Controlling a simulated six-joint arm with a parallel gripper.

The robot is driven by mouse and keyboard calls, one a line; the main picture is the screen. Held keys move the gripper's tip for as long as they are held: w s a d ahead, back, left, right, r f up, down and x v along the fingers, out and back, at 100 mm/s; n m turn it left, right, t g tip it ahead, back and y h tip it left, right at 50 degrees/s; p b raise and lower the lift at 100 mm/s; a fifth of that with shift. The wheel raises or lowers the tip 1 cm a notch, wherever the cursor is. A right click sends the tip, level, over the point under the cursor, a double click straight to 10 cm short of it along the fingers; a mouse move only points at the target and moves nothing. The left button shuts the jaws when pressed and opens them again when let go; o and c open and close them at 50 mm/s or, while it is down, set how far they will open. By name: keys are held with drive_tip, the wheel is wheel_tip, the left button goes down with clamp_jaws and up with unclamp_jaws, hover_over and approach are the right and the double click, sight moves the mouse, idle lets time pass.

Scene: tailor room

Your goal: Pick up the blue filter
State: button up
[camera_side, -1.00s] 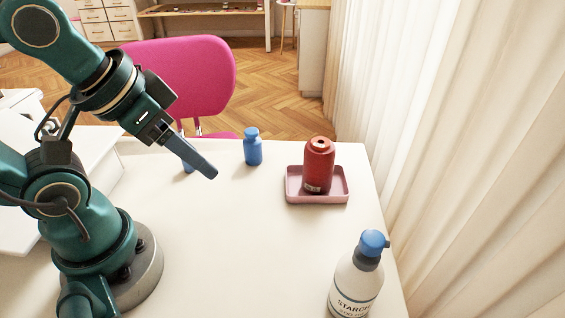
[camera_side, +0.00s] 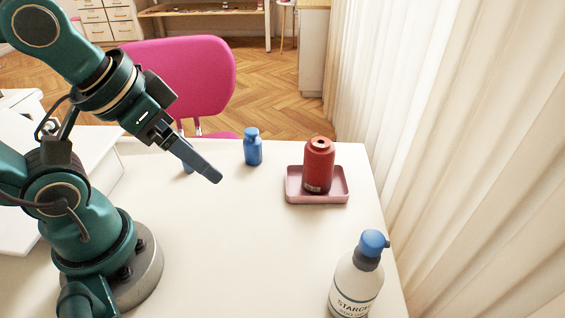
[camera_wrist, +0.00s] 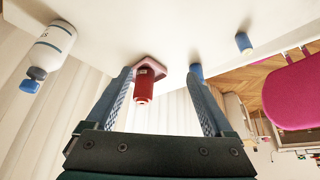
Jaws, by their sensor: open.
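Two blue things stand on the white table, and I cannot tell for sure which is the filter. One is a plain blue cylinder (camera_wrist: 243,43) at the upper right of the wrist view; in the side view it is mostly hidden behind my gripper (camera_side: 214,178). The other is a blue bottle-like piece with a narrow neck (camera_side: 253,147); in the wrist view it is partly hidden by the right finger (camera_wrist: 196,71). My gripper is open and empty, above the table, left of the necked blue piece in the side view.
A red canister (camera_side: 318,165) stands in a pink tray (camera_side: 318,199) to the right. A white starch bottle with a blue cap (camera_side: 357,283) is at the front right. A pink chair (camera_side: 185,80) is behind the table, curtains (camera_side: 450,130) at right. The table's middle is clear.

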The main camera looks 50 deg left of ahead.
wheel_tip(320, 180, up, 5)
drive_tip(key=m+t+y, duration=0.5)
drive_tip(key=m+y, duration=0.3)
drive_tip(key=m, duration=2)
hover_over(249, 148)
drive_tip(key=s+d, duration=0.1)
drive_tip(key=s, duration=0.2)
drive_tip(key=shift+m+t+h, duration=0.3)
drive_tip(key=shift+m, duration=0.4)
drive_tip(key=f, duration=1.6)
drive_tip(key=shift+w+d+f, duration=0.3)
drive_tip(key=shift+w, duration=0.1)
drive_tip(key=shift+f, duration=0.4)
drive_tip(key=shift+x, duration=2.6)
